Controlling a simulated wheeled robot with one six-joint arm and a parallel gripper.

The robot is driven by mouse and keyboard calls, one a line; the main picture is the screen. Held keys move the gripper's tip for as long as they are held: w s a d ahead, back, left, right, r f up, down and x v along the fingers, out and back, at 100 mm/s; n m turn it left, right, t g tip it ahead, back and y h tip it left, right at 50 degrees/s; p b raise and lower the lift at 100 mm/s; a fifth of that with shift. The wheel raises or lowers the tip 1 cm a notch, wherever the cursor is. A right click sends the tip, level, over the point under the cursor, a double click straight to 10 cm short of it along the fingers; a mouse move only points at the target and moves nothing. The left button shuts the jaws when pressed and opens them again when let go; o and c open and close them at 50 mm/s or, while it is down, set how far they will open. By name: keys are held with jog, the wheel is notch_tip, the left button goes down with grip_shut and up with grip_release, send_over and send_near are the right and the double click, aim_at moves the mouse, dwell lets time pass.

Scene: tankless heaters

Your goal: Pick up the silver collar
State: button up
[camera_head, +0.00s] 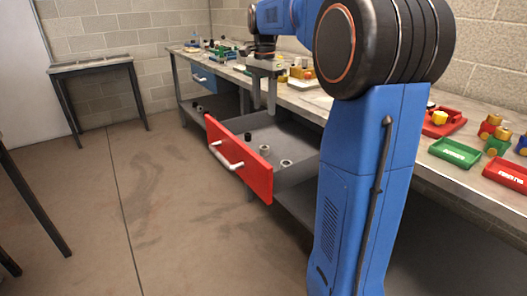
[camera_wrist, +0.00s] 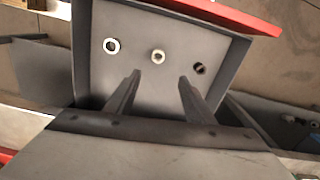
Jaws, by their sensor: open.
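An open drawer with a red front (camera_head: 257,176) holds three small round parts in a row. One is a bright pale ring (camera_head: 286,163), at the left in the wrist view (camera_wrist: 112,45). The middle one is a slightly creamier ring (camera_head: 264,149), also in the wrist view (camera_wrist: 157,56). The third is dark (camera_head: 248,136), at the right in the wrist view (camera_wrist: 199,68). Either pale ring could be the silver collar; I cannot tell which. My gripper (camera_head: 264,110) points down above the drawer, open and empty. In the wrist view its fingertips (camera_wrist: 158,80) straddle the line toward the middle ring.
The drawer's grey walls surround the parts. The workbench top (camera_head: 309,97) above carries coloured trays and parts, including a green tray (camera_head: 455,152). A blue drawer (camera_head: 203,78) is farther along. A small side table (camera_head: 92,64) stands at the back left. The floor before the drawer is clear.

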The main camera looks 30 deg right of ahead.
send_over(264, 148)
jog(key=f, duration=0.9)
jog(key=shift+w+d+f, duration=0.3)
jog(key=shift+w+f, duration=0.1)
jog(key=shift+s+a+f, duration=0.15)
jog(key=shift+f, duration=1.2)
jog(key=shift+s+a+f, duration=0.1)
jog(key=shift+f, duration=1.2)
jog(key=c, duration=1.2)
